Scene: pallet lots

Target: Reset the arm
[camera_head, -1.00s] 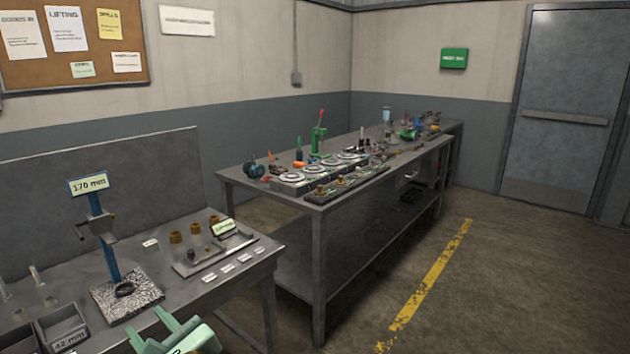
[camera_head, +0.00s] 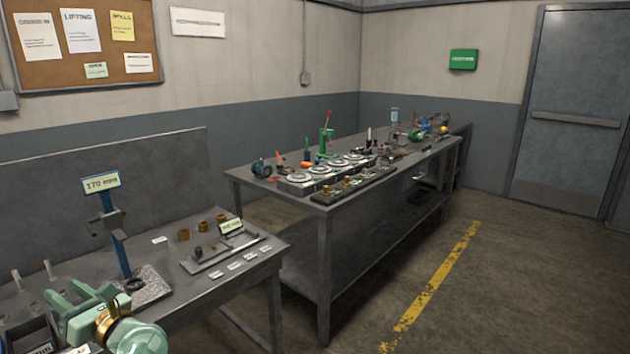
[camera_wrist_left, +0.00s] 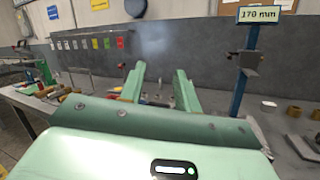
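My left gripper (camera_head: 64,291) is pale green and shows at the lower left of the head view, over the front part of the near bench (camera_head: 215,285). Its two fingers stand apart with nothing between them. The left wrist view also shows the open fingers (camera_wrist_left: 161,82), pointing toward the back of the bench. My right gripper is in neither view.
A blue stand with a "170 mm" sign (camera_head: 101,182) rises beside the left gripper. A dark bin (camera_head: 28,336) is at the lower left. Brass-coloured cylinders (camera_head: 207,226) stand farther right. A second bench (camera_head: 325,215) holds several tools. Floor at right is clear.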

